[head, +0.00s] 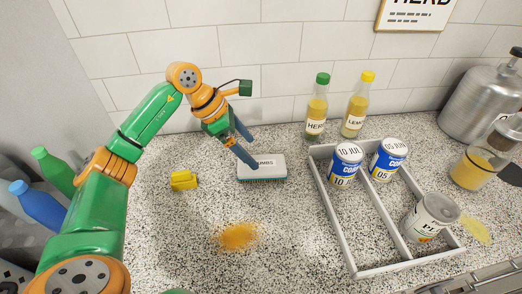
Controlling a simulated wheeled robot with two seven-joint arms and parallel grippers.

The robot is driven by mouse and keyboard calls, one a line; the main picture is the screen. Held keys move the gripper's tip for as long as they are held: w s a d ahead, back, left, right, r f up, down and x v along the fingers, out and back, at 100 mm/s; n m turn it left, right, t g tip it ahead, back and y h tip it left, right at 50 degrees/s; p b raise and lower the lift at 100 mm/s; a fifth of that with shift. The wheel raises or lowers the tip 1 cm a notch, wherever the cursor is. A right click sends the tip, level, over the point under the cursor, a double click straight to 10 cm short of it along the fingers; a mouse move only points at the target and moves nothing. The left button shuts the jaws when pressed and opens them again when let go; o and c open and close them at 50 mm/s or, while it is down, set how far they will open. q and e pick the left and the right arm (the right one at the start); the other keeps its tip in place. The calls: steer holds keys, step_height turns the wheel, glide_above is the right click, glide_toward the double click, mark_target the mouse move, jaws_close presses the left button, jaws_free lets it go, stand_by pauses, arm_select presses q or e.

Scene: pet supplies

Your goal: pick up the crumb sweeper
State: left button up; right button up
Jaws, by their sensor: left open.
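The crumb sweeper (272,170) is a pale block with a dark teal lower edge and a label that seems to read "CRUMBS". It lies on the speckled counter near the middle of the head view. My left gripper (254,152) is open, its two dark fingers pointing down and to the right at the sweeper's left part. The nearer finger overlaps the sweeper's top in the picture and hides a little of the label. I cannot tell whether it touches. My right gripper is not in view.
An orange-brown crumb patch (238,236) lies in front of the sweeper. A yellow block (183,180) is to the left. A grey divided tray (351,262) with several cans stands to the right. Two bottles (316,105) (357,105) stand behind, near the tiled wall.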

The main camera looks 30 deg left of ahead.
mark_target(260, 163)
arm_select(q)
steer(key=shift+s+d+f+p, duration=0.15)
steer(key=shift+d+f+p, duration=0.2)
steer(key=shift+d, duration=0.2)
steer(key=shift+s+d+f+p, duration=0.15)
steer(key=shift+d+f+p, duration=0.1)
steer(key=shift+d+f, duration=0.25)
steer(key=x, duration=0.3)
steer(key=shift+w+d+f+p, duration=0.1)
steer(key=shift+w+f+p, duration=0.05)
steer(key=shift+f+p, duration=0.2)
steer(key=shift+w, duration=0.1)
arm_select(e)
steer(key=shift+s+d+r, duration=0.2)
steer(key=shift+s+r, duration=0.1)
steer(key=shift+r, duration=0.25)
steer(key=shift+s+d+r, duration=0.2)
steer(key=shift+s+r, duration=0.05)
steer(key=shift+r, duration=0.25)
arm_select(q)
steer(key=shift+f, duration=0.25)
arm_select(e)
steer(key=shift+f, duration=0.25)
